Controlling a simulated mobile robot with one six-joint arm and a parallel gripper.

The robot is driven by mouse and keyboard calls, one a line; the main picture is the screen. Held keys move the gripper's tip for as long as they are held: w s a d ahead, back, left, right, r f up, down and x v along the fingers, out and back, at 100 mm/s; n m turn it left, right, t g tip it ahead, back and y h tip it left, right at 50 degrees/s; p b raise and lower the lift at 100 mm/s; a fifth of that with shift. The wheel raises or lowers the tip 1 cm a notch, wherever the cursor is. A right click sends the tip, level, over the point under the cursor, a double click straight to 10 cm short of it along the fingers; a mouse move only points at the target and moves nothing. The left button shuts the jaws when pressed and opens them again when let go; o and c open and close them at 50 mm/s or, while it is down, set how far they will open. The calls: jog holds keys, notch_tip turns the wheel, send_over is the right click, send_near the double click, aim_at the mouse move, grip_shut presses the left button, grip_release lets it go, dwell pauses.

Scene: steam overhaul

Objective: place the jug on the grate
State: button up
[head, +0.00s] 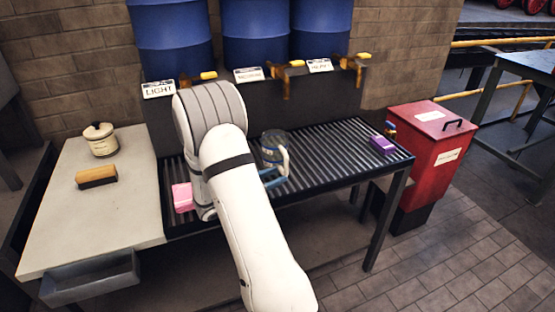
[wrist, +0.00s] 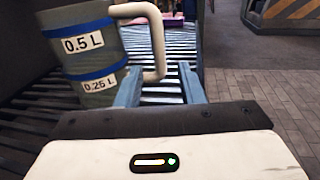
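The jug (head: 273,148) is grey with blue bands and a pale handle. It appears to stand upright on the dark slatted grate (head: 335,143), near its middle. My gripper (head: 275,179) has blue fingers and is just in front of the jug on the handle side. In the wrist view my gripper (wrist: 159,80) is open, its fingertips well apart. The lower end of the handle shows between them, with gaps at the sides. I cannot tell whether either finger touches it.
Blue drums (head: 170,40) with taps stand behind the grate. A pink block (head: 182,197) lies at the grate's left, a purple block (head: 383,145) at its right. The pale bench (head: 125,205) holds a lidded pot (head: 101,142) and a brush-like block (head: 96,177). A red bin (head: 425,150) stands right.

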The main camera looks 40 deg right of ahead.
aim_at(284, 172)
jog(key=d, duration=0.4)
jog(key=shift+s+d, duration=0.1)
jog(key=shift+d, duration=0.2)
jog(key=shift+c, duration=0.3)
grip_shut()
